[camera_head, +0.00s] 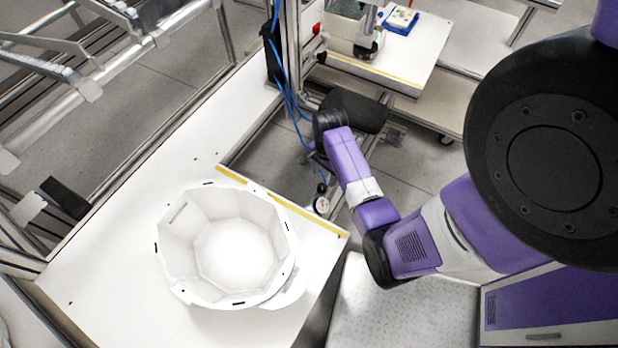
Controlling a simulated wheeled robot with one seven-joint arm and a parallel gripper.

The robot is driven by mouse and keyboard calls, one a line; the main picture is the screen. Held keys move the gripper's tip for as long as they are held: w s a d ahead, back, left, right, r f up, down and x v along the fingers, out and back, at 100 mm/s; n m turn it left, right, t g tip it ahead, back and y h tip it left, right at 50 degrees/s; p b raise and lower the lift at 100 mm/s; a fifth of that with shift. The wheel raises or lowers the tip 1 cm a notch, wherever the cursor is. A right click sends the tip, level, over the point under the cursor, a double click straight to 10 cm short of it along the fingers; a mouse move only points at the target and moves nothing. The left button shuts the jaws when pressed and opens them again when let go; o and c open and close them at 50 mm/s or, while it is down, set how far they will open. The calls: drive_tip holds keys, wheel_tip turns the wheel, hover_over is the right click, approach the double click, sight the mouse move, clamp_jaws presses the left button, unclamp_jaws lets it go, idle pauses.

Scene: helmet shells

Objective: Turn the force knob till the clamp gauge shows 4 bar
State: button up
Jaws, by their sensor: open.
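A small round gauge (321,205) with a pale face hangs at the frame beside the white table. Its reading is too small to make out. A small dark part (322,187) sits just above the gauge, and I cannot tell whether it is the force knob. My arm reaches in from the right, with its black wrist above and behind the gauge. My gripper (313,157) is small and dark under the wrist, a little above and left of the gauge. It is open, appears apart from the gauge, and its fingertips are partly hidden.
A white faceted helmet shell (231,247) stands on the white table (120,270), left of the gauge. Blue hoses (278,75) run down an upright post. A dark stool seat (352,108) is behind my wrist. Another white bench (425,60) stands at the back.

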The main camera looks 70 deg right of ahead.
sight(322, 186)
drive_tip(key=shift+w+f, duration=0.1)
drive_tip(key=shift+w, duration=0.05)
drive_tip(key=shift+f, duration=0.3)
wheel_tip(322, 186, down, 7)
drive_tip(key=shift+w+r+b, duration=0.1)
drive_tip(key=shift+b, duration=0.35)
clamp_jaws()
